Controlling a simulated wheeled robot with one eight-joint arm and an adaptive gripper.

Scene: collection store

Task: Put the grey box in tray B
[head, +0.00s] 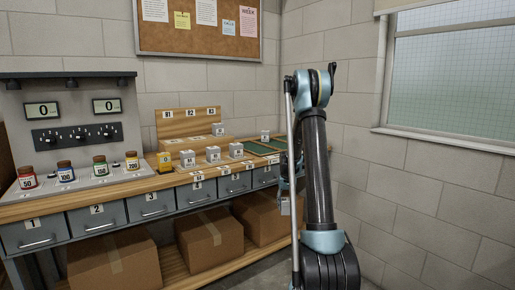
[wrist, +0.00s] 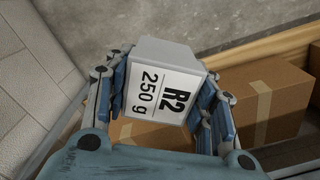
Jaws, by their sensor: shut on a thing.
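My gripper (wrist: 165,100) is shut on a grey box (wrist: 176,52) labelled "R2 250 g". In the wrist view its blue fingers press on both sides of the box. In the head view the held box (head: 285,206) shows partly behind my arm, beyond the bench's right end and lower than the bench top. Two green-floored trays lie at the right end of the bench, a left one (head: 259,148) and a right one (head: 279,143) partly behind my arm. I cannot read which is tray B.
Jars (head: 66,172) stand by a dial panel (head: 77,135). Cardboard boxes (head: 208,240) fill the lower shelf. A wall (head: 400,190) stands close on the right.

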